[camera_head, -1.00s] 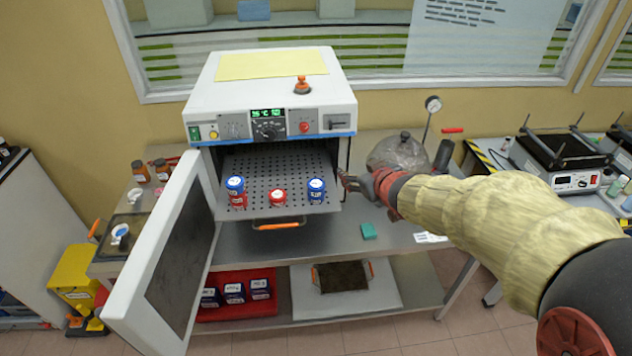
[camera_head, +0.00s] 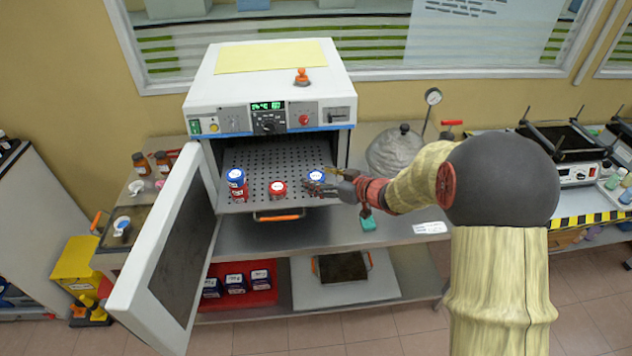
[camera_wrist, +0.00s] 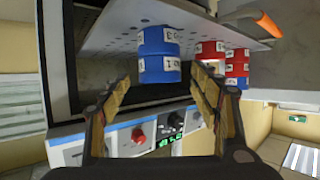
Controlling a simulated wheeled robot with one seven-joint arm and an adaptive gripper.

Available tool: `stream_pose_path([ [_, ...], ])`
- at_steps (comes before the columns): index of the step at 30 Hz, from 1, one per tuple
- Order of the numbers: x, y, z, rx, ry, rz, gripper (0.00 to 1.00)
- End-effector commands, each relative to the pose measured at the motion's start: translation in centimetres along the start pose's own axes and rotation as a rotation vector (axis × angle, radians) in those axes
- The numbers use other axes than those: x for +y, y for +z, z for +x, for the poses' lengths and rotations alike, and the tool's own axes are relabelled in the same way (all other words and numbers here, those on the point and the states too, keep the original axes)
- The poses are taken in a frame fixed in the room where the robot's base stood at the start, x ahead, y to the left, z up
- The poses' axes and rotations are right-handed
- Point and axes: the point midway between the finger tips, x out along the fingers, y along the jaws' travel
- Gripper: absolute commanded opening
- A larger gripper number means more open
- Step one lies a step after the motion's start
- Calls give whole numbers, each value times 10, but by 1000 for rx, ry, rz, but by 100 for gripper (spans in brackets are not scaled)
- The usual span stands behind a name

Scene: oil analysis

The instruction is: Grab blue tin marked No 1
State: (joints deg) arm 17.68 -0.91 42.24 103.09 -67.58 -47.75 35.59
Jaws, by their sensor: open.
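A blue tin (camera_head: 316,175) with a white top stands at the right of the perforated oven tray (camera_head: 262,160). In the wrist view, which is upside down, it looks like two stacked blue tins: the upper one (camera_wrist: 160,70) bears a mark like 1, the lower one (camera_wrist: 158,42) a mark like 3. My gripper (camera_head: 322,187) is open at this stack. In the wrist view its fingers (camera_wrist: 160,84) are on either side of the upper blue tin, with gaps showing. Red tins (camera_head: 277,188) stand mid-tray. A blue tin (camera_head: 236,176) sits on a red one at the left.
The oven (camera_head: 270,85) has its door (camera_head: 165,255) swung open at the left. The tray's orange handle (camera_head: 279,218) juts out in front. A teal block (camera_head: 368,224) lies on the bench to the right. More blue tins (camera_head: 235,280) are in a red bin below.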

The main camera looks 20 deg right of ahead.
Motion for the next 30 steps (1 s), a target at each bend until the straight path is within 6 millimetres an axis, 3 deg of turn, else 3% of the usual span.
stream_pose_path([
  [4, -1, 2, 18, 0, -2, 0, 62],
  [13, 0, 0, 21, 0, 0, 0, 62],
  [30, 0, 0, 21, 0, 0, 0, 30],
])
